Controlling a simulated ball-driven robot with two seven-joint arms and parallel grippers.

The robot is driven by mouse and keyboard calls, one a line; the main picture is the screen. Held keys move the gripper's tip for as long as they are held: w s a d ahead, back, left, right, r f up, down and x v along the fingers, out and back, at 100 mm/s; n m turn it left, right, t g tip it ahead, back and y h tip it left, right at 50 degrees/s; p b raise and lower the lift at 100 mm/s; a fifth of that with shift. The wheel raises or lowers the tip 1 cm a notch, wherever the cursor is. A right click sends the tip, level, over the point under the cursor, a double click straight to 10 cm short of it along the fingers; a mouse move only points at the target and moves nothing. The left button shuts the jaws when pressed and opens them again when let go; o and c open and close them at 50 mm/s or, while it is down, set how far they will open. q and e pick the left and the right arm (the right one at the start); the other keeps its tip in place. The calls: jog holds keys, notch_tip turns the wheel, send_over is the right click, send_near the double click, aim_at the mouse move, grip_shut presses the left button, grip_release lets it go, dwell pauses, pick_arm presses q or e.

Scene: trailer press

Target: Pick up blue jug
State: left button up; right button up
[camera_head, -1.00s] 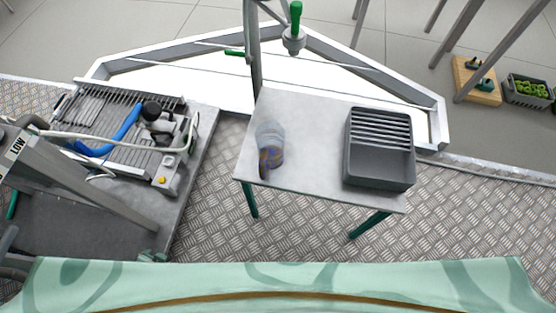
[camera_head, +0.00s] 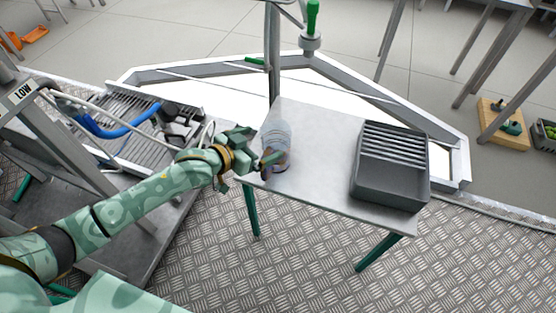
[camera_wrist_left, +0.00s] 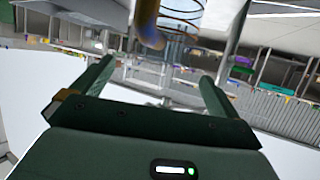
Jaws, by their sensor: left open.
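The blue jug (camera_head: 276,145) stands on the left part of the small grey table (camera_head: 317,150). It is see-through and pale blue, with a darker brownish-blue handle on its near side. My left gripper (camera_head: 258,150) is open at the table's left edge, close beside the jug's handle. In the left wrist view, the open fingers of my left gripper (camera_wrist_left: 153,75) point toward the jug (camera_wrist_left: 180,14), which shows at the top with its thick curved handle. The handle is beyond the fingertips, and nothing is between the fingers. My right gripper is not in view.
A dark grey bin (camera_head: 390,180) with a slatted part stands on the table's right side. A machine with a ribbed bed and blue hose (camera_head: 120,128) is at the left. A post with a green-handled screw (camera_head: 311,30) rises behind the table. The table's middle is clear.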

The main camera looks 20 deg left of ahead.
aim_at(285, 131)
pick_arm(q)
jog(key=shift+x, duration=1.1)
jog(key=shift+w+f+b, duration=0.25)
jog(key=shift+w+b, duration=0.05)
jog(key=shift+b, duration=0.25)
jog(key=b+x, duration=0.2)
jog(key=x, duration=0.1)
jog(key=b+x, duration=0.1)
jog(key=shift+w+a+f, duration=0.15)
jog(key=shift+w+f, duration=0.15)
jog(key=shift+w, duration=0.1)
jog(key=shift+r, duration=0.25)
jog(key=c, duration=1.4)
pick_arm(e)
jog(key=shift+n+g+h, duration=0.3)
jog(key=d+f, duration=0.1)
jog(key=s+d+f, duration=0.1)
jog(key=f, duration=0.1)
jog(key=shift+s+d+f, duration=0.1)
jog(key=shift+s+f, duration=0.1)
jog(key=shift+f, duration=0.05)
